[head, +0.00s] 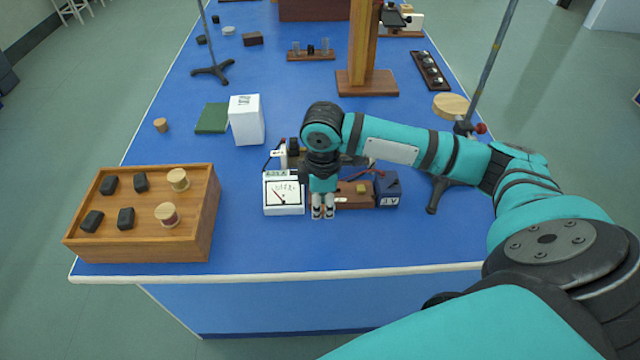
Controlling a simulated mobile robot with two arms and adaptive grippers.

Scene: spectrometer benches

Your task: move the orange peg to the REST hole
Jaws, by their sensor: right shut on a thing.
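My right gripper (323,212) points down over the front of a brown wooden board (350,202) on the blue bench. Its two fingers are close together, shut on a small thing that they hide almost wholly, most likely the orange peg. A white meter with a needle dial (284,194) stands just left of the fingers. A dark blue battery block marked 1V (388,190) sits at the board's right end. The REST hole cannot be made out; the gripper and arm cover part of the board. My left gripper is not in view.
A wooden box (190,235) with black blocks and two spools stands at the front left. Stands with rods rise at back left and right (436,195). The front bench strip is clear.

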